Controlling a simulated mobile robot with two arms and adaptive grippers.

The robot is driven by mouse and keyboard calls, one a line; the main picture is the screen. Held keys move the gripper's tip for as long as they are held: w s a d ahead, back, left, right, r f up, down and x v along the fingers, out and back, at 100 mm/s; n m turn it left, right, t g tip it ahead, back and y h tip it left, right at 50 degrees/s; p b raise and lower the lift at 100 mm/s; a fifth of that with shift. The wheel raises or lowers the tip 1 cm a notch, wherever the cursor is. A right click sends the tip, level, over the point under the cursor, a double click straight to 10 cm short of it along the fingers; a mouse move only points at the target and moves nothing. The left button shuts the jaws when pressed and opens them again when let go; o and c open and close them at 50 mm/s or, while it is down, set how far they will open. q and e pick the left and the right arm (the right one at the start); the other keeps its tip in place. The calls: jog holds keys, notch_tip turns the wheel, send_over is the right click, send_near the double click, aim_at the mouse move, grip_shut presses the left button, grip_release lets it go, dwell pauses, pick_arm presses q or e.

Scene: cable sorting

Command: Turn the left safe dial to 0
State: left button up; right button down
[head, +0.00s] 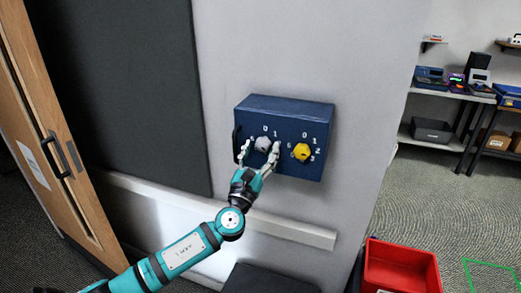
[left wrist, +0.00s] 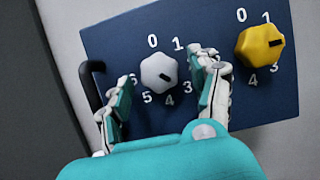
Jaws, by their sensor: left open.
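A dark blue safe box (head: 285,108) is fixed to the grey wall, with two numbered dials on its front. The left dial (head: 262,144) is pale grey, and it also shows in the left wrist view (left wrist: 158,70). Its dark mark points down and right, roughly at the 3. The right dial (head: 301,151) is yellow, also in the left wrist view (left wrist: 260,46), its mark pointing right. My left gripper (head: 259,150) is open, its fingers on either side of the left dial with gaps between. The right finger hides part of the number ring. My right gripper is not in view.
A black handle (left wrist: 92,82) sticks out at the box's left edge. A pale ledge (head: 285,229) runs along the wall below the box. A red bin (head: 400,266) stands at lower right, and a wooden door (head: 45,120) is at far left.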

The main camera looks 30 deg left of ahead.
pick_arm(q)
jog(key=c, duration=1.2)
jog(key=shift+o, duration=0.2)
jog(key=shift+n+y, duration=0.4)
